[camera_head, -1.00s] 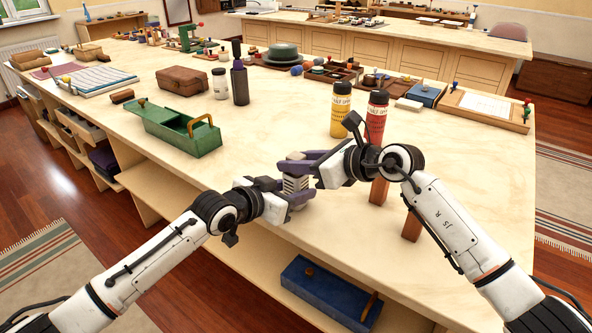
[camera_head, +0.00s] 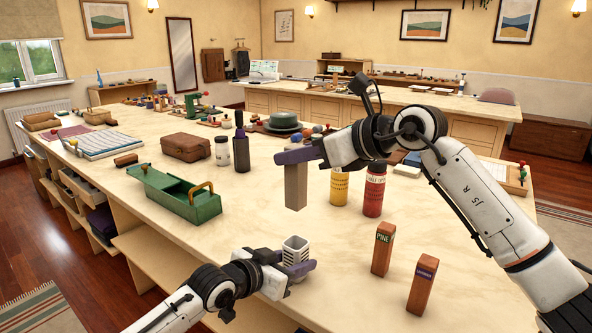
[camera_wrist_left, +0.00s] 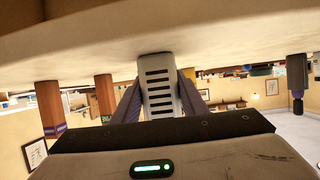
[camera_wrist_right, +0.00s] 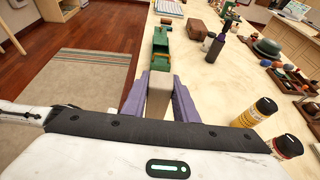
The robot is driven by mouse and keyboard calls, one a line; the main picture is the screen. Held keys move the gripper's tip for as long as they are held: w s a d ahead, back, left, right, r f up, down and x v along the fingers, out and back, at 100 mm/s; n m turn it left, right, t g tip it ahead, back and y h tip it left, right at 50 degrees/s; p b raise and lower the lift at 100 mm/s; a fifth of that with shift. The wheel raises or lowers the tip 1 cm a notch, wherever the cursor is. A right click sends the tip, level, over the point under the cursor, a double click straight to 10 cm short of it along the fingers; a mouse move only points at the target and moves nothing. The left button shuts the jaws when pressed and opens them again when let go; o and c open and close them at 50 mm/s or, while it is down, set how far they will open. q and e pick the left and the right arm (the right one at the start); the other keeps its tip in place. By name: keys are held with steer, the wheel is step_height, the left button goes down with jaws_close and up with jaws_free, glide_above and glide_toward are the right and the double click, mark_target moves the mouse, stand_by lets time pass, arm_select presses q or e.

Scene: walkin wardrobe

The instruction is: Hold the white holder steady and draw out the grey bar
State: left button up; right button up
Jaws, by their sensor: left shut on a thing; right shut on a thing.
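The white holder (camera_head: 296,253) stands upright near the table's front edge, with an open top and slotted side. It also shows in the left wrist view (camera_wrist_left: 159,90). My left gripper (camera_head: 290,266) is shut on it from the left. The grey bar (camera_head: 296,186) hangs upright in the air above the holder, clear of its top. My right gripper (camera_head: 298,157) is shut on the bar's upper end. In the right wrist view the bar (camera_wrist_right: 158,100) sits between the purple fingers.
Two wooden blocks, labelled Pine (camera_head: 382,248) and Lavender (camera_head: 422,285), stand right of the holder. A yellow bottle (camera_head: 339,187) and a red bottle (camera_head: 374,193) stand behind. A green box (camera_head: 180,195) lies to the left. The tabletop between the box and holder is clear.

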arm_select(q)
steer(key=o, duration=1.1)
